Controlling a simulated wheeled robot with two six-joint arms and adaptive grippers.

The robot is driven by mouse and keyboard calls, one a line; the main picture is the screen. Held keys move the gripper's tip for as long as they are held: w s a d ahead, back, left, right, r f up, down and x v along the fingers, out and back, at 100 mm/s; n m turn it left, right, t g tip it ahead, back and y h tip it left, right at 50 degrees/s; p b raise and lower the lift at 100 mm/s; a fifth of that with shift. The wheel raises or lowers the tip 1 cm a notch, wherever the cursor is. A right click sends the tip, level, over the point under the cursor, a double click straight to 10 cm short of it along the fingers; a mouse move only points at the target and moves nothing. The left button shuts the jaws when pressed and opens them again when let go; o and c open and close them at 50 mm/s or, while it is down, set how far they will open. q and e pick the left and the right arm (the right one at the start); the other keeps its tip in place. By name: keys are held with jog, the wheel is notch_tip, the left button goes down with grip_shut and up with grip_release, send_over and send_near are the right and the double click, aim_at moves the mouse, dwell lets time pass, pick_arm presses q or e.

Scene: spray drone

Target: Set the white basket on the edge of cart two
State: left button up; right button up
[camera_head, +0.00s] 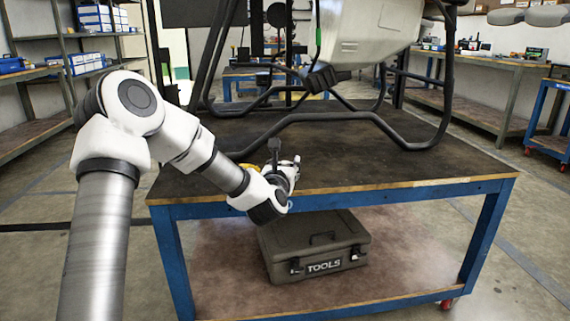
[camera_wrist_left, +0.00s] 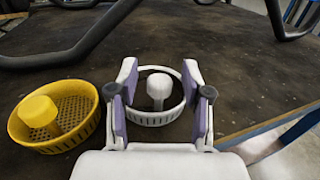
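In the left wrist view, the white basket (camera_wrist_left: 157,118), a low round ring with a white knob in its middle, stands upright on the dark cart top. My left gripper (camera_wrist_left: 160,85) has its two purple-padded fingers wide apart, one on each side of the basket. I see no clear grip on the rim; the pads hide parts of its sides. In the head view, my left gripper (camera_head: 292,166) is low over the front part of the blue-framed cart (camera_head: 400,189), and the basket is mostly hidden there. I cannot tell which cart is cart two. My right gripper is not in view.
A yellow basket (camera_wrist_left: 75,139) with a yellow knob stands just left of my gripper. The black landing frame (camera_head: 350,117) of the large drone (camera_head: 372,35) stands on the cart behind. A TOOLS case (camera_head: 313,243) lies on the lower shelf. The front right cart top is clear.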

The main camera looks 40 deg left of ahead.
pick_arm(q)
jog(key=shift+r+p, duration=0.25)
jog(key=shift+p, duration=0.05)
jog(key=p+v, duration=0.2)
jog(key=v, duration=1)
jog(key=s+d+f+m+g+h, duration=0.2)
jog(key=d+f+m, duration=0.2)
jog(key=f+m, duration=0.45)
jog(key=s+d+f+m+g+h, duration=0.1)
jog(key=d+f+m+g+h, duration=0.15)
jog(key=d+f+m, duration=0.4)
jog(key=s+d+f+m+g+h, duration=0.25)
jog(key=f+m, duration=0.55)
jog(key=f, duration=0.4)
jog(key=s+d+f+m+g+h, duration=0.1)
jog(key=s+d+f+m+g, duration=0.3)
jog(key=s+f+m, duration=0.3)
jog(key=s+d+f+m+g+h, duration=0.1)
jog(key=s+d+f+m+g, duration=0.2)
jog(key=s+f+m, duration=0.5)
jog(key=s+m+g, duration=0.1)
jog(key=s+m, duration=0.2)
jog(key=s, duration=0.3)
jog(key=shift+s+d+f+m+g, duration=0.25)
jog(key=shift+d+f+m+g, duration=0.05)
jog(key=shift+d+f+m, duration=0.1)
